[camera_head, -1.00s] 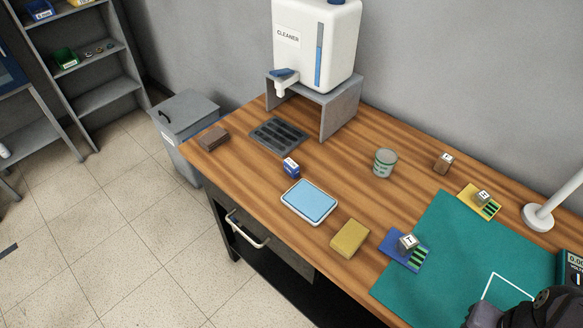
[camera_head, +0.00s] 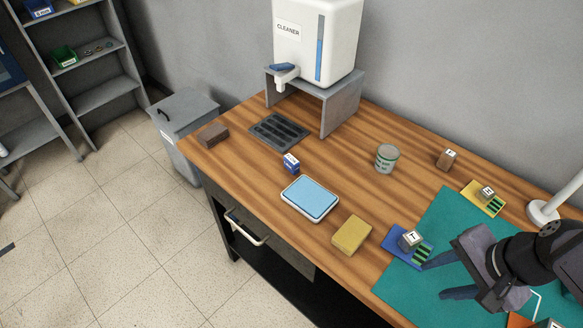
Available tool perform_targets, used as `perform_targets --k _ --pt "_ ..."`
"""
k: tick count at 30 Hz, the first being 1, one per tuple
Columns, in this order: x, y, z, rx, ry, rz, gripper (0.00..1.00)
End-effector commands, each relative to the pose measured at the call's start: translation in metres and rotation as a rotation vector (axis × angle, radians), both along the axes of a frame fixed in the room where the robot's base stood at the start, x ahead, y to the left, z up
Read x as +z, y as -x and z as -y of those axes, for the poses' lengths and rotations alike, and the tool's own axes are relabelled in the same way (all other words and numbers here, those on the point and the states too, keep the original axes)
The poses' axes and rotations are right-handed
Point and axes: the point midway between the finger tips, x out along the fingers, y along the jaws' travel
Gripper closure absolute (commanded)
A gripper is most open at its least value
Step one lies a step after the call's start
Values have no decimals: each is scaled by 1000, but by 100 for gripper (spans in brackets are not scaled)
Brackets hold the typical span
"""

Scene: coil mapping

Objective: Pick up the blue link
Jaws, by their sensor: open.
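A flat blue piece (camera_head: 393,243) with green stripes lies at the left edge of the teal mat (camera_head: 400,285); a grey cube (camera_head: 411,240) marked T sits on it. A small blue block (camera_head: 291,163) with a white label stands on the wood, left of centre. I cannot tell which of these is the blue link. My gripper (camera_head: 433,281) is open and empty, over the mat at the lower right. Its upper finger appears close to the blue piece's right end; contact cannot be told.
A yellow striped piece (camera_head: 473,204) with a cube lies on the mat's far edge. A yellow sponge-like block (camera_head: 351,235), a blue-topped tray (camera_head: 310,198), a tin (camera_head: 387,158) and a brown cube (camera_head: 447,159) stand on the wooden table (camera_head: 340,165). An orange piece (camera_head: 519,321) shows lower right.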

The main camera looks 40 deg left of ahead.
Motion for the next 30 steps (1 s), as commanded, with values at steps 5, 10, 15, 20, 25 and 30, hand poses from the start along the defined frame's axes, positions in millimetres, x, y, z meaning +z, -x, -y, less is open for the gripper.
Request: perform_targets --k 5,10,15,20,25,30 --pt "-8 -36 -102 -233 -245 -87 59" --pt "-3 -63 -214 -507 -505 -274 59" --pt "2 -75 -308 -762 -701 -523 59" --pt "4 -77 -371 -943 -809 -738 59" --pt "-8 -77 -402 -1063 -854 -883 59" --pt "-42 -77 -401 -1058 -855 -876 59"
